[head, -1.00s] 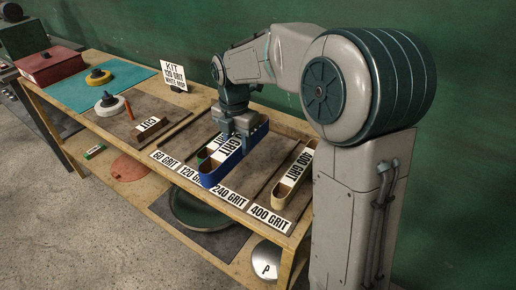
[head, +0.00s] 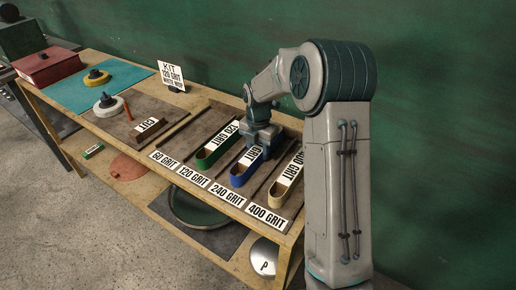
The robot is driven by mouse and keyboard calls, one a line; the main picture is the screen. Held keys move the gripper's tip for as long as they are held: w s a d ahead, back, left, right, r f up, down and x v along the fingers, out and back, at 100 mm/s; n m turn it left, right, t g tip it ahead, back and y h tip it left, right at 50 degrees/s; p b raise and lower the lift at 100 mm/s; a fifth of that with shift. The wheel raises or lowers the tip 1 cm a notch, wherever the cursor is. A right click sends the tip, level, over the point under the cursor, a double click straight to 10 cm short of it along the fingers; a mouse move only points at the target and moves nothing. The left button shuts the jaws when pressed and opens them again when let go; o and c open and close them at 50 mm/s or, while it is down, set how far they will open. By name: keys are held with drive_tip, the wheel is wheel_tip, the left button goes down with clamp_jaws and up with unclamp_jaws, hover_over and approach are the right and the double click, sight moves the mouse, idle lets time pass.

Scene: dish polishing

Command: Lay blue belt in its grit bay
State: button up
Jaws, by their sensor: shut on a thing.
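The blue belt (head: 237,182) is a long loop with a white grit label, partly covered at its far end by my gripper (head: 259,149). My gripper is shut on that far end. The belt lies lengthwise in or just above the bay behind the 240 GRIT label (head: 229,195); I cannot tell whether it touches the bay floor. A green belt (head: 203,163) marked 120 GRIT lies in the bay to its left. A cream belt (head: 279,195) marked 400 GRIT lies in the bay to its right.
Thin dividers separate the bays on the wooden bench (head: 141,139). The 60 GRIT bay (head: 180,143) looks empty. A CUT bar (head: 148,129), polishing wheels on a teal mat (head: 117,77), a red box (head: 48,65) and a kit sign (head: 172,74) stand further left.

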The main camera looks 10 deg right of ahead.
sight(258, 148)
drive_tip(key=shift+f, duration=0.15)
drive_tip(key=o, duration=1.1)
wheel_tip(258, 148, up, 11)
drive_tip(key=s+r+m, duration=0.4)
drive_tip(key=s+m, duration=0.2)
drive_tip(key=s, duration=0.1)
drive_tip(key=s+f+m+t, duration=0.1)
drive_tip(key=s+m+t, duration=0.2)
drive_tip(key=s+m, duration=1.8)
drive_tip(key=shift+s+f, duration=0.35)
drive_tip(key=shift+s, duration=0.2)
